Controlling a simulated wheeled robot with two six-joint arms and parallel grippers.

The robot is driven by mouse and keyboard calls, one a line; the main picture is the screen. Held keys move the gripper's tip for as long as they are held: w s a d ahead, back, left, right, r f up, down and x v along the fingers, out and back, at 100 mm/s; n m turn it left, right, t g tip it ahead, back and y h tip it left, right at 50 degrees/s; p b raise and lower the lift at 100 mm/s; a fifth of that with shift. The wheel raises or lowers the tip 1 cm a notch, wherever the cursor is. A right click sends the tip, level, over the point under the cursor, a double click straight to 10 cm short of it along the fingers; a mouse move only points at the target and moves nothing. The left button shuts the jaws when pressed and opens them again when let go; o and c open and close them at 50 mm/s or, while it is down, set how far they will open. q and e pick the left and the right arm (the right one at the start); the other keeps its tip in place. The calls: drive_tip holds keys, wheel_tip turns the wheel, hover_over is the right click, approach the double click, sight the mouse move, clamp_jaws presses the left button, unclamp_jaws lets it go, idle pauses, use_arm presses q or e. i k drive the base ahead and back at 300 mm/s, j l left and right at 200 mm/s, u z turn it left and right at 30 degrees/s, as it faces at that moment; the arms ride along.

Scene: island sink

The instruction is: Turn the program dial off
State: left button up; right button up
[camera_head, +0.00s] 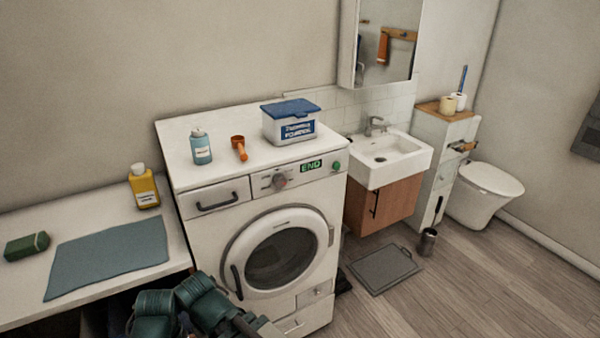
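The program dial (280,181) is a round grey knob with a reddish mark, on the front control panel of the white washing machine (188,238). The pointer position is too small to read. Right of it, a small display (311,166) shows "END" in green, with a round green button (336,167) beyond it. Teal and dark links of my own arm show at the bottom edge, in front of the machine's lower left and well below the dial. No gripper fingertips can be made out. Nothing touches the dial.
A blue bottle (201,148), orange scoop (239,147) and blue-lidded box (290,126) stand on the machine. The left counter holds a yellow bottle (143,187), blue cloth (108,259) and green sponge (26,246). A sink (398,170) stands right. Floor at right is largely clear.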

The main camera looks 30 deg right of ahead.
sight(279, 179)
drive_tip(key=l+z, duration=0.2)
drive_tip(key=z, duration=0.2)
drive_tip(key=k+l+z, duration=0.1)
drive_tip(key=z, duration=0.25)
drive_tip(key=l+z, duration=0.4)
drive_tip(key=i+j, duration=0.05)
drive_tip(key=j, duration=0.05)
